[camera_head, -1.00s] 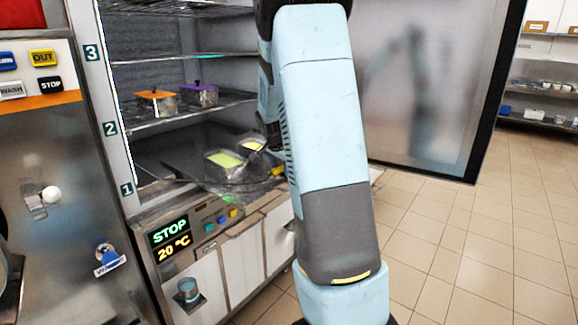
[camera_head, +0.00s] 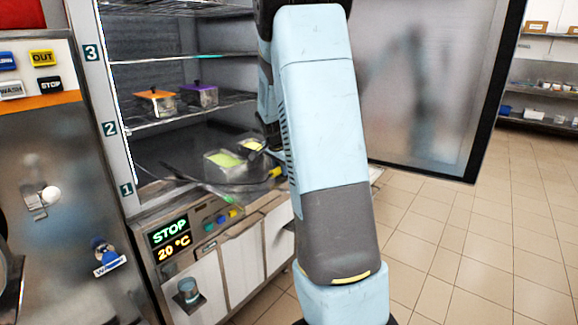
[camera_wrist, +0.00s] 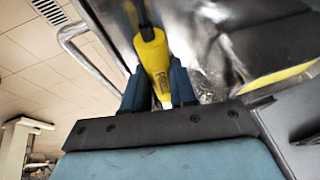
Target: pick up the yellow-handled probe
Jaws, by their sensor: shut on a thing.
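The yellow-handled probe (camera_wrist: 154,62) is between the two blue fingers of my gripper (camera_wrist: 158,72) in the wrist view. The fingers are shut on its yellow handle, and a dark stem or cable leads off its far end. In the head view a bit of the yellow handle (camera_head: 276,173) shows beside my arm, at the open front of the freezer cabinet. A thin dark cable-like line runs left from it. My arm hides most of the gripper there.
Open pans with yellow-green contents (camera_head: 224,159) sit on the cabinet's lowest level. An orange-lidded container (camera_head: 157,101) and a purple-lidded one (camera_head: 200,95) stand on the shelf above. The frosted door (camera_head: 425,85) stands open at right. Tiled floor is clear beyond.

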